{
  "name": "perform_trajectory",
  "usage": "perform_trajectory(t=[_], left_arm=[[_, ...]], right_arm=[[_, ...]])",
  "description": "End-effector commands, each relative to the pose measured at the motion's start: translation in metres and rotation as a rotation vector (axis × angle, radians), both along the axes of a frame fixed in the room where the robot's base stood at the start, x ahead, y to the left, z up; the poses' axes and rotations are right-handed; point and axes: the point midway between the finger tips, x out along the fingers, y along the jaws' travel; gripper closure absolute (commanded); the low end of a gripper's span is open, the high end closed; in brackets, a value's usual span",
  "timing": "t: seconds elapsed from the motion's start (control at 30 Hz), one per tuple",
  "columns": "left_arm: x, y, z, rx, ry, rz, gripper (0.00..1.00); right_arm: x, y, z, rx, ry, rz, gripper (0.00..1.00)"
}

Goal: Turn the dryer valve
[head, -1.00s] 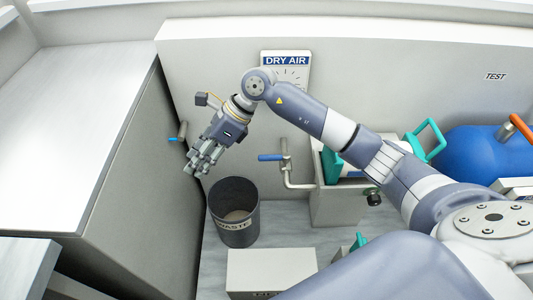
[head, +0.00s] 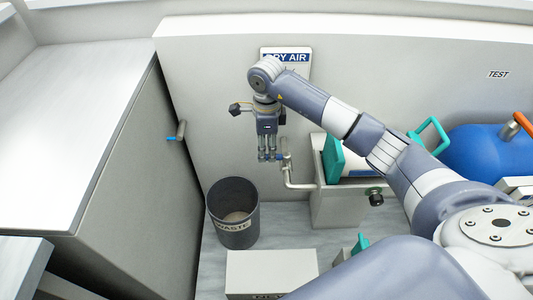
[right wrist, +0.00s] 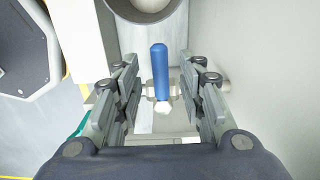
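The valve with the blue lever handle (right wrist: 160,72) sits on a pale pipe (head: 300,186) below the DRY AIR sign (head: 285,55). In the head view my right gripper (head: 269,157) hangs with its fingers pointing down at this valve and hides most of its handle. In the right wrist view the blue handle lies between the two fingers of the right gripper (right wrist: 163,98), with gaps on both sides. The fingers are apart and hold nothing. My left gripper is not in view.
Another small blue-handled valve (head: 176,134) is on the cabinet side at left. A dark waste bin (head: 232,232) stands below the gripper, with a white box (head: 270,270) in front. A grey tank (head: 338,205) and a blue cylinder (head: 485,155) are at right.

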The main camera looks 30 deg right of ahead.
Motion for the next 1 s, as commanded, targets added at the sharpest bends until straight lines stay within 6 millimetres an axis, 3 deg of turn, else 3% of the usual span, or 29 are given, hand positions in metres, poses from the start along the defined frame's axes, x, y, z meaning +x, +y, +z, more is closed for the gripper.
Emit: perform_trajectory(t=[0.2, 0.5, 0.53, 0.7, 1.0], left_arm=[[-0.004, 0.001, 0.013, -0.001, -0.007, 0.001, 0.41], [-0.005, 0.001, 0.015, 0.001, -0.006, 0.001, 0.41], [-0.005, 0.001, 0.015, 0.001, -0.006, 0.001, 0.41], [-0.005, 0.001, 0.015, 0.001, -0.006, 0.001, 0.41], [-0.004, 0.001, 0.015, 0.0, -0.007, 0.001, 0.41]], right_arm=[[0.0, 0.0, -0.022, 0.002, 0.0, 0.0, 0.63], [0.0, 0.0, -0.024, 0.002, -0.001, 0.0, 0.63], [0.0, 0.0, -0.024, 0.002, -0.001, 0.0, 0.65], [0.0, 0.0, -0.024, 0.002, -0.001, 0.0, 1.0], [-0.002, -0.005, -0.023, 0.0, -0.001, 0.002, 1.0]])
